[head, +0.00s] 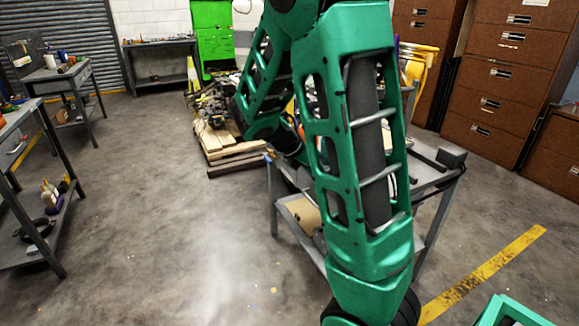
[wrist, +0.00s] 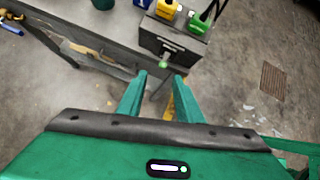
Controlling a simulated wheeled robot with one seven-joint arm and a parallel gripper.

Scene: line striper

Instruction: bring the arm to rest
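My green arm fills the middle of the head view, bent, with its upper link rising out of the top of the picture. My gripper is not clearly visible there. In the wrist view my gripper (wrist: 160,78) shows two green fingers apart with nothing held between them. Beyond the fingertips are the edge of a grey table (wrist: 100,45) and bare floor. I cannot tell the exact distance to the table edge.
A grey cart (head: 430,178) stands close behind my arm. In the wrist view a dark box (wrist: 172,42) with yellow, blue and green items sits on the table. Workbenches (head: 62,75) stand left, brown drawer cabinets (head: 500,85) right. The left-centre floor (head: 170,240) is clear.

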